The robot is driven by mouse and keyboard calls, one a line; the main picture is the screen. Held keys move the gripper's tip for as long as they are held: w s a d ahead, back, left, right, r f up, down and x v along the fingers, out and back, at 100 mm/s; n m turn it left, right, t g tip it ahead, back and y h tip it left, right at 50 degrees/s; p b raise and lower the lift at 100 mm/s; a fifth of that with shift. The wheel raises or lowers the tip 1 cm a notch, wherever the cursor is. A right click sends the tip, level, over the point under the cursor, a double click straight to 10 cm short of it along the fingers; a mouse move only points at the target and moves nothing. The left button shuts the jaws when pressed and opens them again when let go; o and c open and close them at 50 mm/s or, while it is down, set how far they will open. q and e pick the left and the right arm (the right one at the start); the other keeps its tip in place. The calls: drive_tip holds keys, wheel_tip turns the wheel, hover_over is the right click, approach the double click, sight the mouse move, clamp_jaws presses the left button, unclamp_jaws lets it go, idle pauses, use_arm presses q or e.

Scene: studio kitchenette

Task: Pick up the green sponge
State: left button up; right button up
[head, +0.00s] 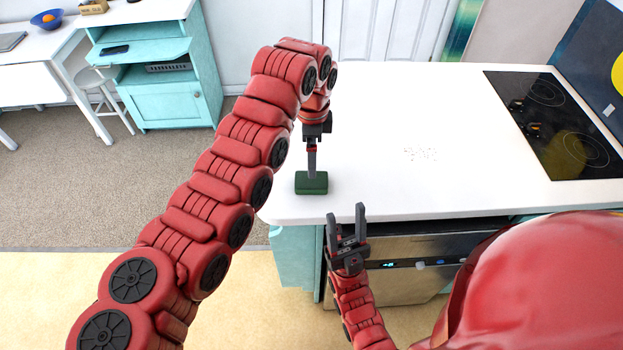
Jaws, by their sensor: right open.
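The green sponge (311,184) lies on the white countertop near its left front corner. My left gripper (312,174) points straight down over the sponge, its fingertips at or just above the sponge's top. It shows edge-on, so I cannot tell whether it is open or shut, or whether it touches the sponge. My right gripper (346,212) is open and empty, its fingers pointing up in front of the counter's front edge.
The white countertop (430,190) is mostly clear. A black cooktop (560,130) is at its right end. An appliance front (410,270) is below the counter edge. A teal cabinet (165,100) and a white stool (100,95) stand at the back left.

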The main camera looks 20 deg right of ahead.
sight(311, 183)
use_arm(q)
wheel_tip(311, 183, down, 4)
drive_tip(key=shift+r+p, duration=0.25)
drive_tip(key=shift+p, duration=0.3)
drive_tip(key=shift+s+f+p, duration=0.1)
drive_tip(key=shift+f+p, duration=0.4)
drive_tip(key=shift+p, duration=0.05)
wheel_tip(311, 183, down, 4)
drive_tip(key=shift+s+a+r+p, duration=0.15)
drive_tip(key=shift+r+p, duration=0.1)
drive_tip(key=shift+p, duration=0.8)
drive_tip(key=shift+f, duration=0.3)
drive_tip(key=c, duration=1.3)
drive_tip(key=shift+r, duration=0.1)
